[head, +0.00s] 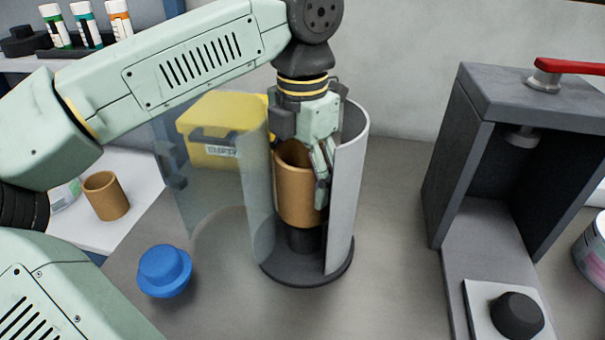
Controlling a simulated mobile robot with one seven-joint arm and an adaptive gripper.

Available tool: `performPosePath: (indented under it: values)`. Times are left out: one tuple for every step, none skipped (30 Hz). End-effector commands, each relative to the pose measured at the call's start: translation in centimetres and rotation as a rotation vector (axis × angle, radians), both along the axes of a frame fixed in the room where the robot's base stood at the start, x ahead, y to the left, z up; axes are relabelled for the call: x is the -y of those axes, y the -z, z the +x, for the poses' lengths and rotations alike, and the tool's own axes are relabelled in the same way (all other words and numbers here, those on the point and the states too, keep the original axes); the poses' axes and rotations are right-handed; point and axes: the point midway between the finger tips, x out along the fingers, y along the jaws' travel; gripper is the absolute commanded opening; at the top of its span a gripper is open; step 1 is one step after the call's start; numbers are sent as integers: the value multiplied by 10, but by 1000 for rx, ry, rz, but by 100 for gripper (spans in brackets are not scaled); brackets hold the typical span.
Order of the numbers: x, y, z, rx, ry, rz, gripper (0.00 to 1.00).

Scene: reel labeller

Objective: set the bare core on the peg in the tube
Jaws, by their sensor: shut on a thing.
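A bare brown core (298,205) is upright inside the grey tube (347,185), seen through the tube's open front. My gripper (308,178) reaches down into the tube from above and is shut on the core's wall. One finger shows on the core's right side; the other is mostly hidden. The dark peg (305,240) stands on the tube's round black base (300,272), directly below the core. The core's lower edge is at the peg's top; I cannot tell whether it sits around the peg or just above it.
A clear curved door (205,185) stands open left of the tube. A blue knobbed cap (164,270), another brown core (106,196) and a yellow bin (215,125) are to the left. A dark press with a red handle (570,66) stands right. Bench between tube and press is clear.

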Motion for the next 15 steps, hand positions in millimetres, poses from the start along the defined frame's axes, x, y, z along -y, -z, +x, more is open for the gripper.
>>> performPosePath:
  values:
    - [0,0,0,0,0,0,45]
    - [0,0,0,0,0,0,45]
    - [0,1,0,0,0,0,45]
    - [0,2,0,0,0,0,45]
    - [0,2,0,0,0,0,45]
    - [0,4,0,0,0,0,45]
    - [0,3,0,0,0,0,45]
    - [0,3,0,0,0,0,45]
    - [0,2,0,0,0,0,45]
    - [0,2,0,0,0,0,45]
    - [0,2,0,0,0,0,45]
    - [-1,1,-1,0,0,0,45]
    - [-1,1,-1,0,0,0,45]
    - [-1,0,-1,0,0,0,45]
    - [-1,-1,-1,0,0,0,45]
